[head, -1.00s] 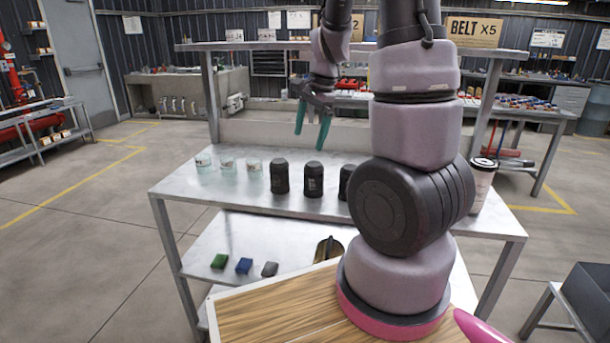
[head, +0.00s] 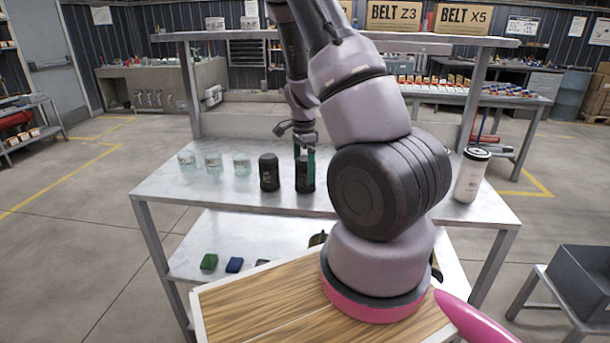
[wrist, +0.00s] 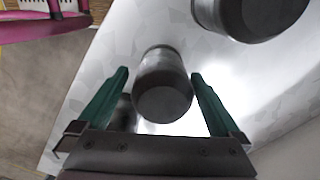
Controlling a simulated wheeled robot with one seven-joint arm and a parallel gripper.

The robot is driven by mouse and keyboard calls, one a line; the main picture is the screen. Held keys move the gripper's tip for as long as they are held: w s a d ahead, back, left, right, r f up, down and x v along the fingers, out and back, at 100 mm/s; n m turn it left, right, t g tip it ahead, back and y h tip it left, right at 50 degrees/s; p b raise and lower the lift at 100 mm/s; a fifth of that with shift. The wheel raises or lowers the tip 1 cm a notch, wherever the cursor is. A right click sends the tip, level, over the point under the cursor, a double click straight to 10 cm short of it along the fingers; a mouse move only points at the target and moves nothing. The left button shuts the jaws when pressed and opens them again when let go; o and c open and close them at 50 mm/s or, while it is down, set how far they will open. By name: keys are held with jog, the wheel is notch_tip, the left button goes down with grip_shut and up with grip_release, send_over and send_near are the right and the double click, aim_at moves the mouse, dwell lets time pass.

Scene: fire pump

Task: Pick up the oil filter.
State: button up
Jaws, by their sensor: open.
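Black cylindrical canisters stand upright on the metal bench; I take them to be oil filters. One filter (head: 304,182) stands at my gripper (head: 305,162), with a green finger in front of it. In the wrist view this filter (wrist: 162,85) sits between the two open green fingers of my gripper (wrist: 160,78), with a gap visible on each side. A second black filter (head: 269,172) stands just left of it in the head view. In the wrist view a dark canister (wrist: 250,14) is at the upper right, and another dark shape is partly hidden behind the left finger.
Several clear jars (head: 213,163) stand to the left on the bench (head: 165,190). A white tumbler with a black lid (head: 472,175) stands at the bench's right end. Small green (head: 209,262) and blue (head: 234,264) blocks lie on the lower shelf. A raised shelf crosses the back.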

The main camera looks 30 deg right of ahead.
aim_at(304, 180)
jog(key=f, duration=0.4)
jog(key=shift+w+d+f, duration=0.2)
jog(key=shift+f, duration=0.15)
jog(key=shift+r, duration=0.1)
grip_shut()
